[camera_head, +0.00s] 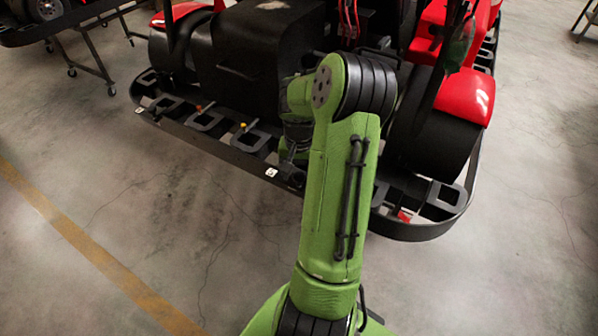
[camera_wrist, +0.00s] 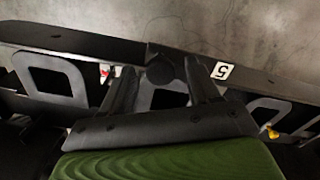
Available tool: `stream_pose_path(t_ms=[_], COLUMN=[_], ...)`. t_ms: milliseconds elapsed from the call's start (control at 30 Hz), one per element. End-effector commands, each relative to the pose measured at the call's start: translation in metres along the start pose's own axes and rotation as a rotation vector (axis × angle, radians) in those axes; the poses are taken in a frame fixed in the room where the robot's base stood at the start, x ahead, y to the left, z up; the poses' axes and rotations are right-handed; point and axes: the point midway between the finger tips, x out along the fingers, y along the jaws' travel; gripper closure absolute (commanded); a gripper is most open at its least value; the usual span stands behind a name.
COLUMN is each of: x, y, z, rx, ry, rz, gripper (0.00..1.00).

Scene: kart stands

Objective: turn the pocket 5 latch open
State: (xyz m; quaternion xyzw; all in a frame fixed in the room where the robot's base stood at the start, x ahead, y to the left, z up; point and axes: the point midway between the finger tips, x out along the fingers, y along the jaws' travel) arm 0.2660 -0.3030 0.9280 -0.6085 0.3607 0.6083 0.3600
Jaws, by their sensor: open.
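The white label marked 5 (camera_wrist: 222,70) is on the dark bumper rail, right of centre in the wrist view; a white label (camera_head: 271,172) also shows on the rail in the head view. My gripper (camera_wrist: 163,78) is open over the rail, one finger either side of a dark rounded piece (camera_wrist: 165,68). I cannot tell whether that piece is the pocket 5 latch, or whether the fingers touch it. A squarish pocket opening (camera_wrist: 162,98) lies behind it, between the fingers. In the head view my green arm hides most of the gripper and this pocket.
A yellow latch (camera_wrist: 272,132) is right of the gripper, and a red-and-white piece (camera_wrist: 105,70) is left. The kart's black wheel (camera_head: 432,125) stands close behind the rail. The floor in front is clear.

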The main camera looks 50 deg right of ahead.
Motion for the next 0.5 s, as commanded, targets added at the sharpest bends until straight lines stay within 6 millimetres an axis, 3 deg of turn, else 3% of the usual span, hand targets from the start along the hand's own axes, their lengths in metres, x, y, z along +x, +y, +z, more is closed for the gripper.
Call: stream_pose_path(t_ms=[33,367,500], x=[-0.0003,-0.0006,-0.0014], y=[0.0000,0.0001,0.0002], z=[-0.0001,-0.0001,-0.0001], rx=[0.000,0.000,-0.038], ry=[0.000,0.000,0.000], rz=[0.000,0.000,0.002], gripper=[0.44,0.94,0.95])
